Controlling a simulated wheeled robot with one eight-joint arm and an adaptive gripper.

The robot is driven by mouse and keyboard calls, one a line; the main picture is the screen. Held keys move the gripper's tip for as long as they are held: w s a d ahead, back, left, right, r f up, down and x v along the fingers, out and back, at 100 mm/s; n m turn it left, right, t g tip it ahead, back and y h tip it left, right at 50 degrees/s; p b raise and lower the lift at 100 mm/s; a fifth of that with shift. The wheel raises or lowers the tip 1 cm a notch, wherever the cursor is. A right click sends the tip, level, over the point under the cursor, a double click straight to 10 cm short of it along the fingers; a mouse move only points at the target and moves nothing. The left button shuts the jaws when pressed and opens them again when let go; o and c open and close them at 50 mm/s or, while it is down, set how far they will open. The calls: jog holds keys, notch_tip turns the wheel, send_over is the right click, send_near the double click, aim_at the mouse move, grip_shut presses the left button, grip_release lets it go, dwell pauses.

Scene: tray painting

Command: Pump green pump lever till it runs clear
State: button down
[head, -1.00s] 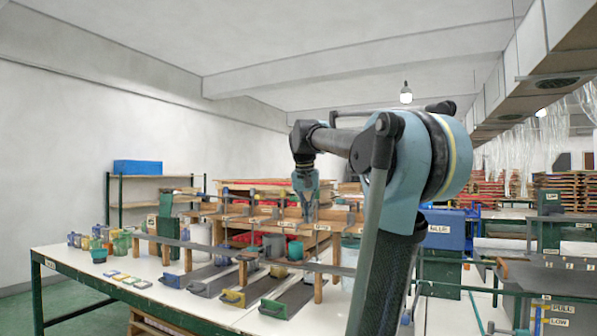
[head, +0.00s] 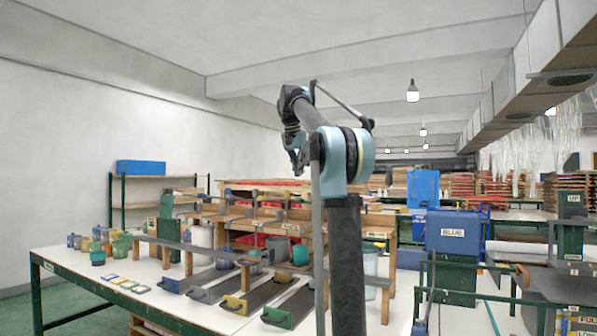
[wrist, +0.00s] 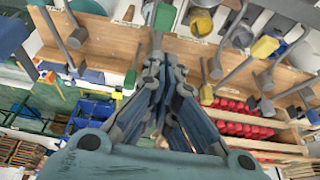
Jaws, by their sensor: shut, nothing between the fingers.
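In the wrist view, several grey pump levers with coloured ends stick out from a wooden rack (wrist: 110,45). Which one is the green pump lever I cannot tell. My gripper (wrist: 157,18) is shut and empty, raised above the rack and apart from these ends. In the head view my gripper (head: 296,165) hangs above the bench, partly hidden by my arm. Any pump flow is too small to see.
The white bench (head: 75,262) holds cups (head: 121,245) and dark trays with coloured ends, including a green one (head: 275,317). A blue tank marked BLUE (head: 453,232) stands at the right. The air above the bench is open.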

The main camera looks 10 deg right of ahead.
jog(key=shift+d+f, duration=0.15)
jog(key=shift+f, duration=2.85)
jog(key=shift+f, duration=5.2)
jog(key=shift+r, duration=5.25)
jog(key=shift+s, duration=0.1)
